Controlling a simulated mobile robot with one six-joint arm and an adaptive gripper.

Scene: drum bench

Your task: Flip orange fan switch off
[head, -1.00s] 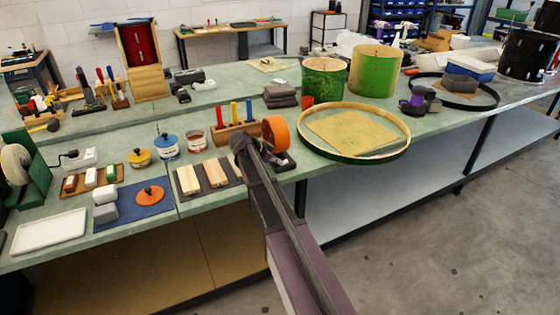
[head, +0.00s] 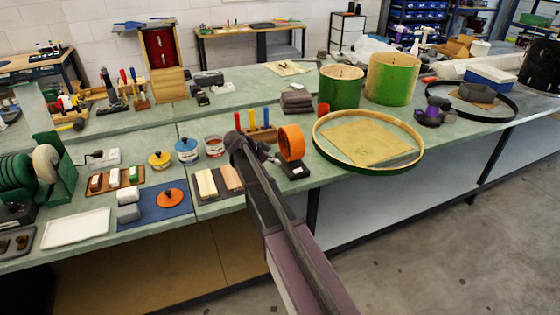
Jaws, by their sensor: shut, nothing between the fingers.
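The orange fan (head: 291,143) is a round orange ring standing upright on a small dark base (head: 295,168) near the front edge of the green bench. Its switch is too small to make out, so I cannot tell its position. My gripper (head: 264,152) is at the end of my dark arm, just left of the fan in the picture. It looks small and partly hidden by my own wrist. It is shut with nothing held. I cannot tell whether it touches the fan.
A large hoop with a tan board (head: 368,142) lies right of the fan. Wooden blocks (head: 207,184) lie to the left. A holder with coloured tools (head: 251,120) stands behind my arm. Green drum shells (head: 393,80) stand farther back. The floor before the bench is clear.

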